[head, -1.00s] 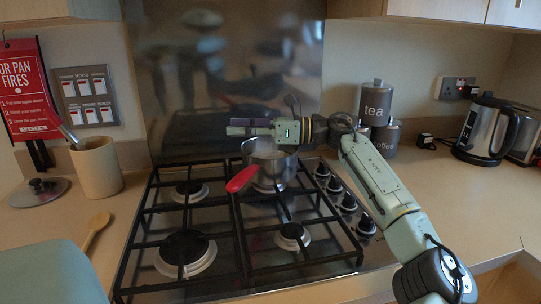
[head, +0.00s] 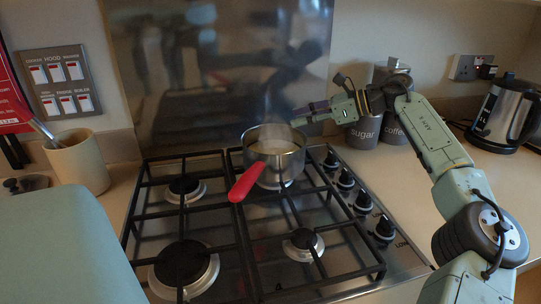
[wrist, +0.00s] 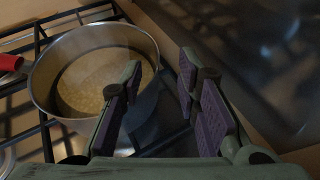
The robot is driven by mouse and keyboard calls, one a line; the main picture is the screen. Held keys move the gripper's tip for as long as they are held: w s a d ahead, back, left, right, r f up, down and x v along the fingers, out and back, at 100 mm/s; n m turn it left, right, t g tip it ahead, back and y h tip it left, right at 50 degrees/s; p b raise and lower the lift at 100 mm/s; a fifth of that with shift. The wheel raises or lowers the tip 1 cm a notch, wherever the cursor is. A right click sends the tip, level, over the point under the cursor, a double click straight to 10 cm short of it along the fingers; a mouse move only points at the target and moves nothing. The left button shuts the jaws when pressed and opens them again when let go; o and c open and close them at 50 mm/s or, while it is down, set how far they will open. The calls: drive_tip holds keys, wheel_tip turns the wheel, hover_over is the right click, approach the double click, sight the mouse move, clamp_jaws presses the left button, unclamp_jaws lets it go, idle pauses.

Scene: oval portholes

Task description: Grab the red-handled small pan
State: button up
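The small steel pan (head: 274,150) stands on the back right burner of the gas hob. Its red handle (head: 246,182) points toward the front left. The pan (wrist: 62,62) fills the left of the wrist view with pale, grainy contents inside, and a bit of its red handle (wrist: 10,63) shows at the left edge. My gripper (head: 306,116) is at the pan's far right rim, on the side away from the handle. In the wrist view my gripper (wrist: 158,95) is open, its purple pads apart with nothing between them. One finger overlaps the pan's rim in view; I cannot tell whether they touch.
Black grates (head: 210,230) cover the hob, with control knobs (head: 346,179) along its right. A steel splashback (head: 215,70) rises behind. Sugar and coffee canisters (head: 364,131) stand close behind my arm, and a kettle (head: 503,115) is far right. A utensil pot (head: 78,160) stands left.

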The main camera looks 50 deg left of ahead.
sight(281, 125)
drive_tip(key=p+x, duration=0.2)
drive_tip(key=x, duration=0.3)
drive_tip(key=shift+s+a+f+p, duration=0.15)
drive_tip(key=shift+s+f+p, duration=0.05)
drive_tip(key=shift+s+p, duration=0.2)
drive_tip(key=shift+a+f, duration=0.15)
drive_tip(key=shift+f, duration=0.05)
drive_tip(key=shift+c, duration=0.4)
clamp_jaws()
drive_tip(key=shift+r, duration=0.15)
